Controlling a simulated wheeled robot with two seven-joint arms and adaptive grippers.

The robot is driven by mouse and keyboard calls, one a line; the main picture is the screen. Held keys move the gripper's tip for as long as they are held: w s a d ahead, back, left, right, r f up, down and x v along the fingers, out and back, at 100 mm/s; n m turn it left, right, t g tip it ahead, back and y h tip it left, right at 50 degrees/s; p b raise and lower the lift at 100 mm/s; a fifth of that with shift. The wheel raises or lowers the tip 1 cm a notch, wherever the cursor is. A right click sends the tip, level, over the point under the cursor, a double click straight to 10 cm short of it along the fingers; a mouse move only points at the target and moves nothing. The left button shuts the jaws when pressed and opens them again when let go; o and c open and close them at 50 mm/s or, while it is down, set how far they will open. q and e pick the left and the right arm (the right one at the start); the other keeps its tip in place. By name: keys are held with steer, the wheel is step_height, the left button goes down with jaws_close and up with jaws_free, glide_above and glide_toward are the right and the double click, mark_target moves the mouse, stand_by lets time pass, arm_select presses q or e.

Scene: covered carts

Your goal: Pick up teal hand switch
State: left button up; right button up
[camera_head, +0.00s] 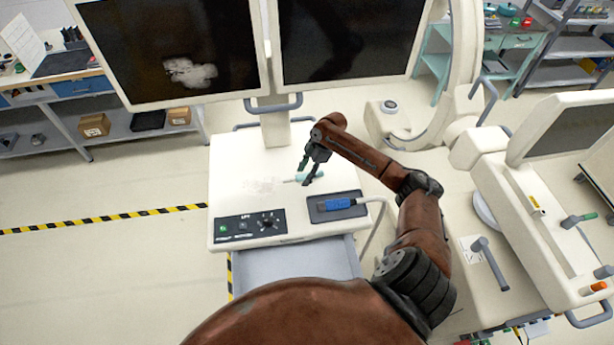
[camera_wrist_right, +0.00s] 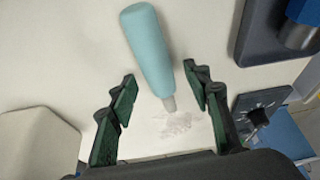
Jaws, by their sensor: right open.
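The teal hand switch (camera_wrist_right: 148,45) lies on the white top of the cart (camera_head: 232,178). In the right wrist view it is a smooth teal cylinder with a narrower grey end pointing down between the fingers. In the head view only a small part of the hand switch (camera_head: 318,176) shows beside the fingers. My right gripper (camera_head: 306,174) is open and empty over the cart top. In the right wrist view, its fingers (camera_wrist_right: 160,82) are on either side of the switch's narrow end, with gaps on both sides. My left gripper is not in view.
A blue device (camera_head: 335,204) lies on a dark pad right of and nearer than the switch. A black control panel (camera_head: 250,224) is at the cart's front left. Two large monitors (camera_head: 175,50) stand behind. Free white surface lies left of the switch.

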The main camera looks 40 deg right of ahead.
stand_by(0.3)
jaws_close()
stand_by(0.4)
steer(key=shift+r, duration=0.1)
